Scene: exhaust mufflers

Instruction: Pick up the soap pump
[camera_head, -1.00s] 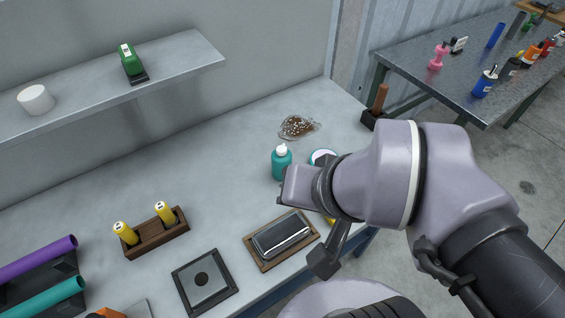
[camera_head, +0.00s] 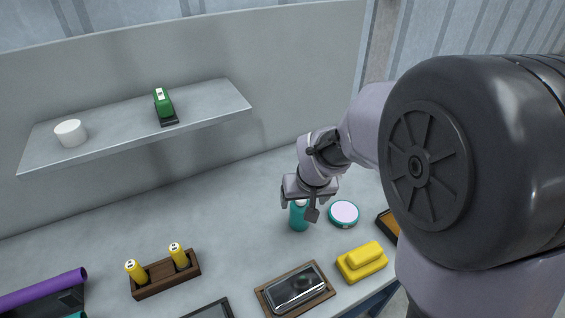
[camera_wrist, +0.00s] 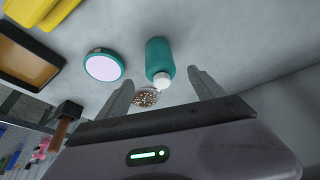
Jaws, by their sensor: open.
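The soap pump, a teal bottle (camera_head: 299,218) with a white top, stands on the grey bench under my gripper (camera_head: 307,200). It also shows in the wrist view (camera_wrist: 159,55), with its white top close to the gap between the fingers. My gripper is open in the wrist view (camera_wrist: 161,78), one finger toward each side of the bottle's top. Nothing is held. In the head view my gripper hides the upper part of the bottle, and I cannot tell whether a finger touches it.
A round teal-rimmed disc (camera_head: 343,212) lies close right of the bottle. A yellow block (camera_head: 362,261) and a dark item on a wooden tray (camera_head: 329,292) lie nearer. A wooden holder (camera_head: 152,286) carries two yellow cylinders.

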